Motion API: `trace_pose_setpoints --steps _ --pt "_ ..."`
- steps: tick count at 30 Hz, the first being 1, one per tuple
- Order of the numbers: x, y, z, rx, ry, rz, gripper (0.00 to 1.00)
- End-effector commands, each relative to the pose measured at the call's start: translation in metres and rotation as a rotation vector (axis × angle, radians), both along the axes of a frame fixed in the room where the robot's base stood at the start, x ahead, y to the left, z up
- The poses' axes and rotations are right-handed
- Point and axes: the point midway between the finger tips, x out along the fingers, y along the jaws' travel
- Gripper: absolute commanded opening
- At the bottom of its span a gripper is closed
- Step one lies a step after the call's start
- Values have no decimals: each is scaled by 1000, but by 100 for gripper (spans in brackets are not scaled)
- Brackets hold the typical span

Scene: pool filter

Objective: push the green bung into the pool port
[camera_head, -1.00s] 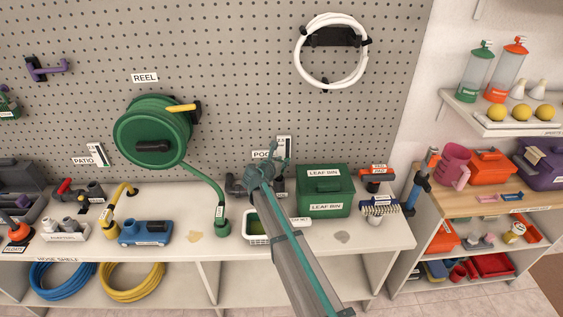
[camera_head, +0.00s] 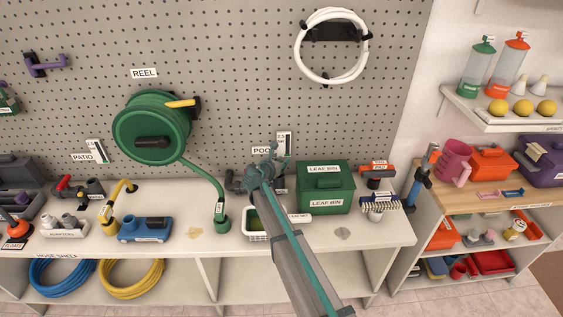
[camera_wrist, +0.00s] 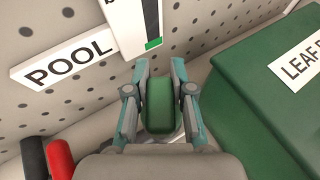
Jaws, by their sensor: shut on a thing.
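My gripper (camera_wrist: 160,108) is shut on the green bung (camera_wrist: 159,104), which sits between both fingers in the wrist view. In the head view my gripper (camera_head: 264,168) is in front of the POOL sign, close to the pegboard, and my arm hides the bung there. The POOL sign (camera_wrist: 62,60) is up and to the left of the bung in the wrist view. The pool port itself is hidden behind the bung and my gripper, so I cannot tell whether the bung touches it. Part of the dark pool fitting (camera_head: 236,181) shows left of my gripper in the head view.
The green leaf bin (camera_head: 325,188) stands close to the right of my gripper. A red handle (camera_wrist: 61,158) and a dark one show at lower left in the wrist view. A white basket (camera_head: 256,236) stands below my arm. The green reel (camera_head: 152,127) hangs to the left.

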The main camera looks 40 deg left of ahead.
Motion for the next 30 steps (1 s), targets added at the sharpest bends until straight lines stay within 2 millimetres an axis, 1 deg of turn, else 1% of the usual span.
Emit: trace_pose_setpoints --steps 30 --pt "0 0 -21 1 0 0 0"
